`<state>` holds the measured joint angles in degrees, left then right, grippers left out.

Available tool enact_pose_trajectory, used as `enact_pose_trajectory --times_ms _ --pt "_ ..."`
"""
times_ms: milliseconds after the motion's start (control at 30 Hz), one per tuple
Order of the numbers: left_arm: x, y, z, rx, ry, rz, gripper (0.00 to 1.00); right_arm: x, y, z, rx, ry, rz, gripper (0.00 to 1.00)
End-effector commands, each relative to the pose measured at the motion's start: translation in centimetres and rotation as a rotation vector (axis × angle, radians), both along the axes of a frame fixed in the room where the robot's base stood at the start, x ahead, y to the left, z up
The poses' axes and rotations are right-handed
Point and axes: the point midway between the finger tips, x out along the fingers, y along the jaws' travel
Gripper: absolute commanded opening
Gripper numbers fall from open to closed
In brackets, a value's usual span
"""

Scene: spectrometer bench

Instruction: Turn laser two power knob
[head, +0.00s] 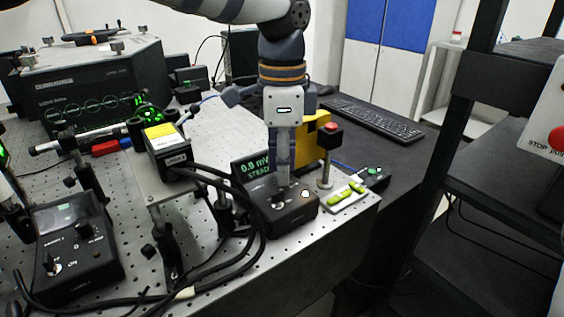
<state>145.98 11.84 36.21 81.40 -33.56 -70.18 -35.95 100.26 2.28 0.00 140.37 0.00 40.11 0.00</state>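My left gripper (283,188) comes down from the top of the head view, pointing straight down. Its fingertips are at the top of a black control box (292,213) near the bench's front right edge. The fingers line up one behind the other, so I cannot tell how far apart they are. Any knob under the fingertips is hidden by them. A small lit button (305,194) shows on the box beside the fingers. A display (252,168) behind the box reads about "0.9 mW STEADY" in green, partly covered. My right gripper is not in view.
A second black control box (72,250) with knobs stands at the left. Thick black cables (225,190) loop close to the left of the nearer box. A red-topped post (327,140) and a tray with yellow-green items (347,196) stand to the right.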

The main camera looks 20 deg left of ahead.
Motion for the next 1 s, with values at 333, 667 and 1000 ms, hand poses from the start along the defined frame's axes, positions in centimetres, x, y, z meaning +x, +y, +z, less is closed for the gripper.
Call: enact_pose_trajectory --times_ms 333,667,1000 --pt "0.02 0.02 -0.16 0.0 0.001 0.001 0.0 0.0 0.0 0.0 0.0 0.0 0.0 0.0" --pt "-0.01 0.04 0.07 0.002 -0.003 0.118 0.0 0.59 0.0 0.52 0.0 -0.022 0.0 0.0" --pt "0.04 0.02 -0.16 -0.001 0.002 0.122 0.24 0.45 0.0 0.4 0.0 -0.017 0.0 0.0"
